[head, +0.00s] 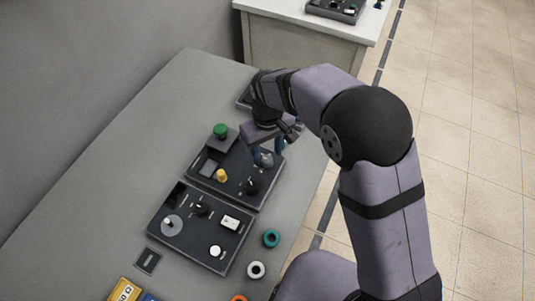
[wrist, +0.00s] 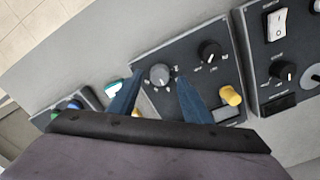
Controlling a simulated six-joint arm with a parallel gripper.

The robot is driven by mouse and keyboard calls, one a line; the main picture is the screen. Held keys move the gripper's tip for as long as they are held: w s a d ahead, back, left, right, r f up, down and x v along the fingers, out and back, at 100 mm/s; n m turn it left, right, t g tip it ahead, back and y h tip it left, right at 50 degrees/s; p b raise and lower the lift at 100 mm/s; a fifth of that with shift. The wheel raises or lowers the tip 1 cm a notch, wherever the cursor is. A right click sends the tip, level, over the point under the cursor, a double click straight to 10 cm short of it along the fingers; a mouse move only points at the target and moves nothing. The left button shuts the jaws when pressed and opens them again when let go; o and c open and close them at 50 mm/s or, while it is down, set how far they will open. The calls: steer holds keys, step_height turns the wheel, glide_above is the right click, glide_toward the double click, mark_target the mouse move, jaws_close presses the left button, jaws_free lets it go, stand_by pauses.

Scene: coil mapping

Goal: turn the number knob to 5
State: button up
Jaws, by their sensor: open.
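The number knob (wrist: 160,75) is a round grey knob with small marks around it, on a dark panel (head: 235,163). It also shows in the head view (head: 266,160), at the panel's right side, just under my fingers. My gripper (wrist: 159,78) is open, its two blue fingers at either side of the knob in the wrist view. In the head view my gripper (head: 267,150) points down over the knob. I cannot tell whether the fingers touch it. The knob's setting is too small to read.
A black knob (wrist: 209,50) and a yellow knob (wrist: 231,95) sit close by on the same panel. A green button (head: 220,131) rises at its far left corner. The table's left side is clear.

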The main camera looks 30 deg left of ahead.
mark_target(267, 161)
steer(key=shift+f, duration=1.25)
steer(key=shift+c, duration=0.2)
steer(key=c, duration=1)
steer(key=shift+m, duration=0.3)
steer(key=m, duration=0.3)
steer(key=shift+a+r+p, duration=0.1)
steer(key=shift+p, duration=0.3)
steer(key=shift+m, duration=2.1)
